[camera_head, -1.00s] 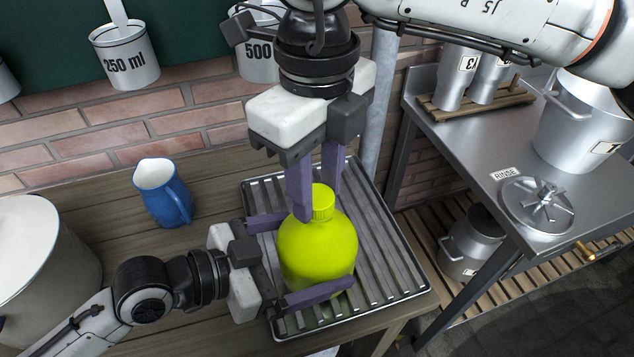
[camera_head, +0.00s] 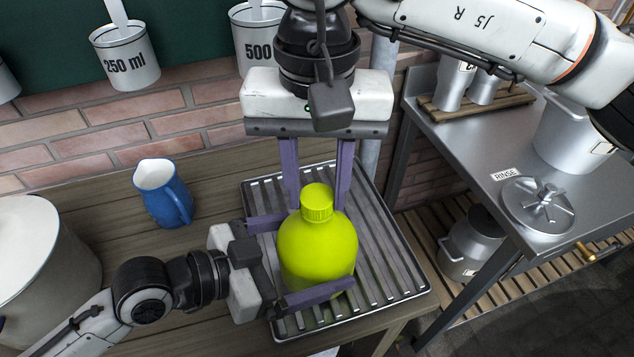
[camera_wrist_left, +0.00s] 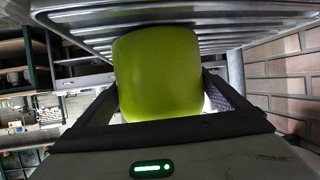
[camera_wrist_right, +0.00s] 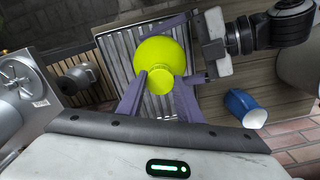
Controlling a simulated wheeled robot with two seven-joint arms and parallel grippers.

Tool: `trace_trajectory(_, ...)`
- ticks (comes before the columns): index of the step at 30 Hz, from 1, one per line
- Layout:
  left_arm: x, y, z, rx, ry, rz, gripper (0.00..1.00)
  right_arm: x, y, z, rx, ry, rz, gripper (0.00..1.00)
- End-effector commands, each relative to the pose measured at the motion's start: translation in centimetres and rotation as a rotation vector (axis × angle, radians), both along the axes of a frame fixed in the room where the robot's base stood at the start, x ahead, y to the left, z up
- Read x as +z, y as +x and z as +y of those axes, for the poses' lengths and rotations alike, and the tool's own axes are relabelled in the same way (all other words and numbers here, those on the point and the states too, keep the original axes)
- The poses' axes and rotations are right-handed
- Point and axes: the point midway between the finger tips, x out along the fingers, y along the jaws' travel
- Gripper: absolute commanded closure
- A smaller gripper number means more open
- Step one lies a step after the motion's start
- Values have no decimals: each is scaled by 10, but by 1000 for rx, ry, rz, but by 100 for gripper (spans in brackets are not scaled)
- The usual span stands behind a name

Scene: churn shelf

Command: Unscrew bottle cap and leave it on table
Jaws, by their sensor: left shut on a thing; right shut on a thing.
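A yellow-green bottle (camera_head: 318,250) stands upright on the ribbed metal tray (camera_head: 395,265), with its ridged cap (camera_head: 317,203) of the same colour on its neck. My left gripper (camera_head: 320,254) comes in from the left and is shut around the bottle's body. The bottle also fills the middle of the left wrist view (camera_wrist_left: 158,75). My right gripper (camera_head: 317,198) points down from above with its purple fingers on either side of the cap, shut on it. In the right wrist view, the cap (camera_wrist_right: 160,82) lies between the fingers.
A blue jug (camera_head: 162,192) stands on the wooden table (camera_head: 205,262) left of the tray, and a large pale pot (camera_head: 40,260) at the far left. Measuring cups (camera_head: 125,55) hang on the wall. A steel table (camera_head: 500,140) is at the right. Bare wood lies around the jug.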

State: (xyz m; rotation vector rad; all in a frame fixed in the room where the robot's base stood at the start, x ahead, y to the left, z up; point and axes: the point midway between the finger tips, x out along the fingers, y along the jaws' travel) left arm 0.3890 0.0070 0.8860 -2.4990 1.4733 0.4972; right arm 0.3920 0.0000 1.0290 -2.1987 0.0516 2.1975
Motion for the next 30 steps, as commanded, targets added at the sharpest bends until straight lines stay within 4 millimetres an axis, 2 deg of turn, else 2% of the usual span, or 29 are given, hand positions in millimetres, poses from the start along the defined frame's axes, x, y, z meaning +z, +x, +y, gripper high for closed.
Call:
trace_trajectory(3,0,0,0,0,0,-1,70,0,0,0,211,-1,0,94)
trace_trajectory(7,0,0,0,0,0,-1,70,0,0,0,356,-1,0,94)
trace_trajectory(30,1,0,0,0,-1,-2,70,3,0,0,359,-1,-1,94)
